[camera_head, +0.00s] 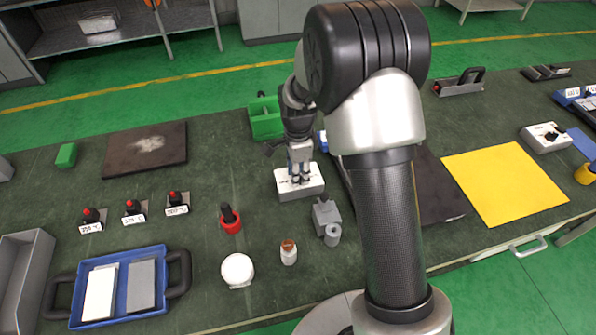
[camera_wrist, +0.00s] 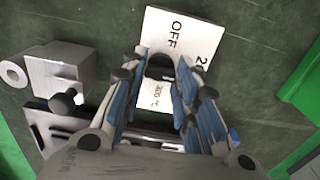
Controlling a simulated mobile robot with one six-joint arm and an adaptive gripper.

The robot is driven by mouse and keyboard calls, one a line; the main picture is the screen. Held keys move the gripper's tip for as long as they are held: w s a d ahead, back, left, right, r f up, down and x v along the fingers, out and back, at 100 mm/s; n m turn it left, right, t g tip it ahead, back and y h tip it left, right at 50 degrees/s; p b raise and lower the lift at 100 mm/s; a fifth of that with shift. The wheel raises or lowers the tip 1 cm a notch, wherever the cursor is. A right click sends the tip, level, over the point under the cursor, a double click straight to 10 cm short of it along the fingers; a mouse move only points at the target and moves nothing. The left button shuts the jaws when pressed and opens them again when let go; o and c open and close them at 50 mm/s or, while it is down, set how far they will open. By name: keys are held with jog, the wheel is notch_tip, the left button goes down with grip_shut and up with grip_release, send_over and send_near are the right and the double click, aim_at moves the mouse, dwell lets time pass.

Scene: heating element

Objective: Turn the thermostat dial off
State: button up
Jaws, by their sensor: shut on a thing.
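The thermostat is a white box (camera_head: 300,190) on the dark green bench top. In the wrist view its white face (camera_wrist: 178,24) carries the marks OFF, 300 °C and a partly covered number starting with 2. The dark dial (camera_wrist: 160,64) sits on that face, between my blue-lined fingers. My gripper (camera_head: 300,178) reaches down onto the box from above. In the wrist view my gripper (camera_wrist: 161,70) is shut on the dial, one finger on each side. The fingers cover part of the dial, and its pointer cannot be made out.
A grey metal block with a knob (camera_head: 326,215) stands close to the box, also in the wrist view (camera_wrist: 62,76). A green bin (camera_head: 265,118) is behind my gripper. A dark plate lies right of the box, and a yellow mat (camera_head: 505,185) further right.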

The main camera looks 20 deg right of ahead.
jog(key=shift+n, duration=0.3)
jog(key=n+p, duration=0.1)
jog(key=n, duration=0.3)
jog(key=shift+p, duration=0.35)
jog(key=n+p, duration=0.1)
jog(key=n, duration=0.4)
jog(key=n+p, duration=0.1)
jog(key=n, duration=0.3)
jog(key=shift+n, duration=2.1)
jog(key=o, duration=1.1)
jog(key=shift+c, duration=0.2)
